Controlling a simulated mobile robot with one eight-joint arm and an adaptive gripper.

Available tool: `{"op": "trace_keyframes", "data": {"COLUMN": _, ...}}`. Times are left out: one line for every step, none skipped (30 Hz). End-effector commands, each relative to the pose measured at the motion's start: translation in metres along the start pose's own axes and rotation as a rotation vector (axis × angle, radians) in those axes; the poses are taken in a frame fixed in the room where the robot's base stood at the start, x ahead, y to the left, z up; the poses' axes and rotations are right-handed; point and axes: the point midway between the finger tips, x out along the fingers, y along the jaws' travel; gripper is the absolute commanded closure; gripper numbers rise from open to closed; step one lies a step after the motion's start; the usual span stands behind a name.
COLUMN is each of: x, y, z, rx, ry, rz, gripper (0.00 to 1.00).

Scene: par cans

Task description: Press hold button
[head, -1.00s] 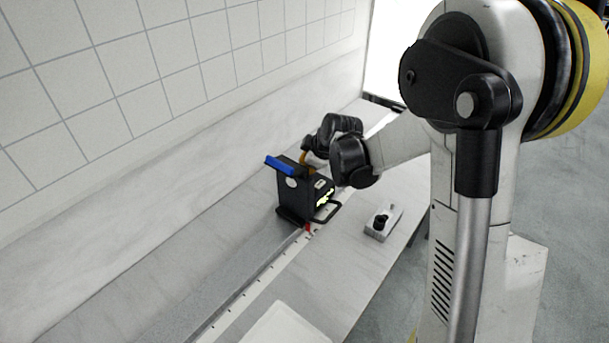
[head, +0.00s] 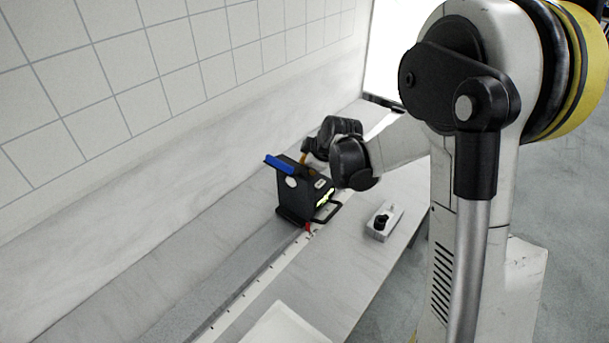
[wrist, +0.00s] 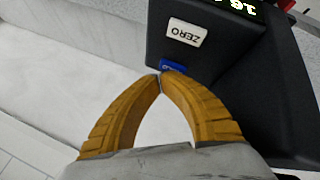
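A black device (head: 303,200) with a lit display stands on the bench in the head view. In the wrist view its dark face (wrist: 240,70) fills the right side. That face carries a white ZERO button (wrist: 186,32) and a small blue button (wrist: 172,66), whose label is mostly hidden. My gripper (wrist: 160,78) has its two orange fingertips together, with nothing between them. The tips are right at the lower left edge of the blue button and overlap it in the picture. I cannot tell whether they touch it. In the head view my gripper (head: 304,158) is at the device's top.
A blue bar (head: 280,164) runs along the device's upper edge. A small grey block with a black knob (head: 383,221) lies to the right on the bench. A white tray (head: 285,327) is at the front. The tiled wall (head: 150,60) stands behind.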

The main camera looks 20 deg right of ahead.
Motion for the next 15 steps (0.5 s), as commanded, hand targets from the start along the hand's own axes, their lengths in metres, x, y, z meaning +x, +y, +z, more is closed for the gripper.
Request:
{"op": "trace_keyframes", "data": {"x": 0.0009, "y": -0.0005, "z": 0.0005, "rx": 0.000, "ry": 0.000, "rz": 0.000, "gripper": 1.00}}
{"op": "trace_keyframes", "data": {"x": 0.0012, "y": -0.0006, "z": 0.0007, "rx": 0.000, "ry": 0.000, "rz": 0.000, "gripper": 1.00}}
{"op": "trace_keyframes", "data": {"x": 0.0017, "y": -0.0009, "z": 0.0009, "rx": 0.000, "ry": 0.000, "rz": 0.000, "gripper": 1.00}}
{"op": "trace_keyframes", "data": {"x": 0.0020, "y": -0.0010, "z": 0.0010, "rx": 0.000, "ry": 0.000, "rz": 0.000, "gripper": 1.00}}
{"op": "trace_keyframes", "data": {"x": 0.0023, "y": -0.0012, "z": 0.0012, "rx": 0.000, "ry": 0.000, "rz": 0.000, "gripper": 1.00}}
{"op": "trace_keyframes", "data": {"x": 0.0026, "y": -0.0014, "z": 0.0014, "rx": 0.000, "ry": 0.000, "rz": 0.000, "gripper": 1.00}}
{"op": "trace_keyframes", "data": {"x": 0.0029, "y": -0.0015, "z": 0.0016, "rx": 0.000, "ry": 0.000, "rz": 0.000, "gripper": 1.00}}
{"op": "trace_keyframes", "data": {"x": 0.0032, "y": -0.0017, "z": 0.0017, "rx": 0.000, "ry": 0.000, "rz": 0.000, "gripper": 1.00}}
{"op": "trace_keyframes", "data": {"x": 0.0036, "y": -0.0019, "z": 0.0019, "rx": 0.000, "ry": 0.000, "rz": 0.000, "gripper": 1.00}}
{"op": "trace_keyframes", "data": {"x": 0.0039, "y": -0.0021, "z": 0.0021, "rx": 0.000, "ry": 0.000, "rz": 0.000, "gripper": 1.00}}
{"op": "trace_keyframes", "data": {"x": 0.0042, "y": -0.0022, "z": 0.0022, "rx": 0.000, "ry": 0.000, "rz": 0.000, "gripper": 1.00}}
{"op": "trace_keyframes", "data": {"x": 0.0046, "y": -0.0024, "z": 0.0024, "rx": 0.000, "ry": 0.000, "rz": 0.000, "gripper": 1.00}}
{"op": "trace_keyframes", "data": {"x": 0.0049, "y": -0.0026, "z": 0.0026, "rx": 0.000, "ry": 0.000, "rz": 0.000, "gripper": 1.00}}
{"op": "trace_keyframes", "data": {"x": 0.0052, "y": -0.0027, "z": 0.0028, "rx": 0.000, "ry": 0.000, "rz": 0.000, "gripper": 1.00}}
{"op": "trace_keyframes", "data": {"x": 0.0055, "y": -0.0029, "z": 0.0030, "rx": 0.000, "ry": 0.000, "rz": 0.000, "gripper": 1.00}}
